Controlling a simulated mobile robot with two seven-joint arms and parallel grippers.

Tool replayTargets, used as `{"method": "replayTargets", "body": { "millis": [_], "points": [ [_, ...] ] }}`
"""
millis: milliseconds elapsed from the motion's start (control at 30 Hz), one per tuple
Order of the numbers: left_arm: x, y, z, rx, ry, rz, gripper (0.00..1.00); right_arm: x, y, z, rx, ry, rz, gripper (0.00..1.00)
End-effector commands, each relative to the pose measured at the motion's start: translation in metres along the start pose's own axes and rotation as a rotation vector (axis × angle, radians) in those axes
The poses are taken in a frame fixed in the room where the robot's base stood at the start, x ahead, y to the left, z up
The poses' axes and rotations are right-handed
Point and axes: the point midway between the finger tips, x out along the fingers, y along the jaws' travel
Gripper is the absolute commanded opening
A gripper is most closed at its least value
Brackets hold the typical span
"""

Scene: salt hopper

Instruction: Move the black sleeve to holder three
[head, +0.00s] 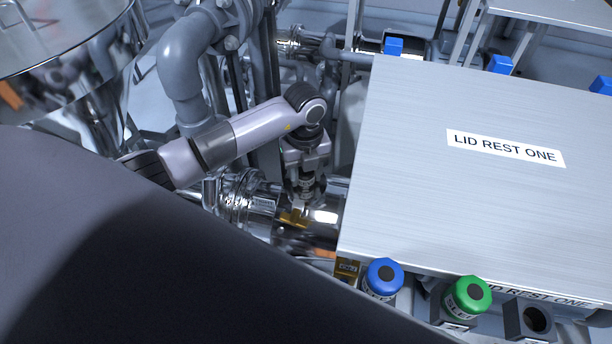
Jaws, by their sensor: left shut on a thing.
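My left gripper (302,203) points down at the left side of the steel table, over shiny pipework. It is shut on a small brass-coloured piece (292,218) at the pipe; the grip itself is small and partly unclear. I cannot make out a black sleeve. A blue-capped sleeve (383,279) and a green-capped sleeve (467,297) stand in holders along the table's near edge. To their right is a dark square holder (529,320) with an empty round opening. I cannot read which holder is number three. My right gripper is not in view.
The flat steel top (430,200), labelled LID REST ONE, is bare, with blue blocks (501,65) along its far edge. A steel hopper (75,75) stands at the upper left. Thick grey pipes (188,65) crowd behind my left arm.

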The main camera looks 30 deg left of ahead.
Motion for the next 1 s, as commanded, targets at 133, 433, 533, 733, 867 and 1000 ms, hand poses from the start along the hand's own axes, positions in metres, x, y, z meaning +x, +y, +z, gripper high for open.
{"method": "replayTargets", "body": {
  "millis": [133,433,533,733,867,1000],
  "points": [
    [-0.005,0.0,0.0,0.0,-0.001,-0.001,0.0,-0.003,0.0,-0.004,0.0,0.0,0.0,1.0],
    [-0.017,0.0,0.0,0.0,0.0,0.0,0.0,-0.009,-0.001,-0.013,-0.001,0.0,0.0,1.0],
    [-0.021,0.0,0.0,0.0,0.0,0.0,0.0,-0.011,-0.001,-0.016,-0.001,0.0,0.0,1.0],
    [-0.029,0.0,0.0,0.0,-0.001,0.0,0.0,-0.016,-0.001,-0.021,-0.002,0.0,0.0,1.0],
    [-0.034,0.0,0.0,0.0,-0.001,0.0,0.0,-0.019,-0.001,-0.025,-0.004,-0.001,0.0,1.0],
    [-0.04,0.0,0.0,0.0,-0.001,0.0,0.0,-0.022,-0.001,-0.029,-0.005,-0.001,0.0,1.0]
  ]
}}
